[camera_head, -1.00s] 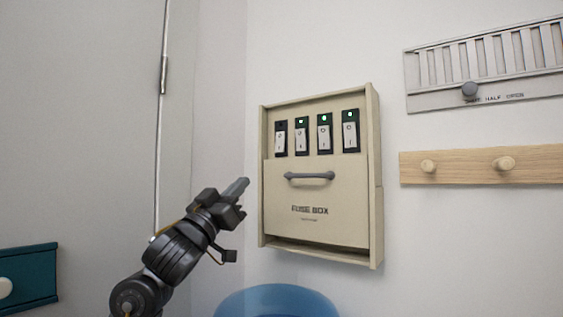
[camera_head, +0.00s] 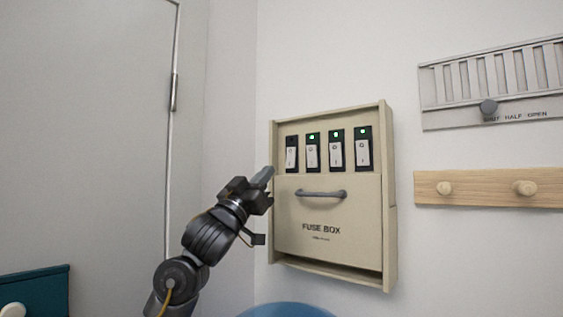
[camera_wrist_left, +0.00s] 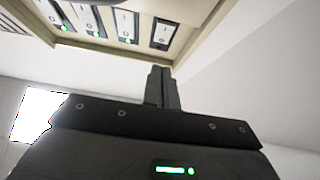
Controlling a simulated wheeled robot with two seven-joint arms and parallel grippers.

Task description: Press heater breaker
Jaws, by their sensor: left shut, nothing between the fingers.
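A beige fuse box (camera_head: 328,205) hangs on the wall, with several breaker switches in a row above its handled cover. The leftmost breaker (camera_head: 291,153) has a dark lamp; the other breakers (camera_head: 335,150) show lit green lamps. No label naming the heater breaker is readable. My left gripper (camera_head: 268,174) is shut and empty, its tip near the box's left edge, below and left of the leftmost breaker. In the left wrist view the shut fingers (camera_wrist_left: 161,85) point toward the unlit breaker (camera_wrist_left: 165,34), apparently with a gap. My right gripper is not in view.
A grey handle (camera_head: 321,194) sticks out from the cover. To the right are a vent with a slider knob (camera_head: 488,107) and a wooden peg rail (camera_head: 490,188). A blue round object (camera_head: 286,311) is below the box. A door (camera_head: 80,130) is at left.

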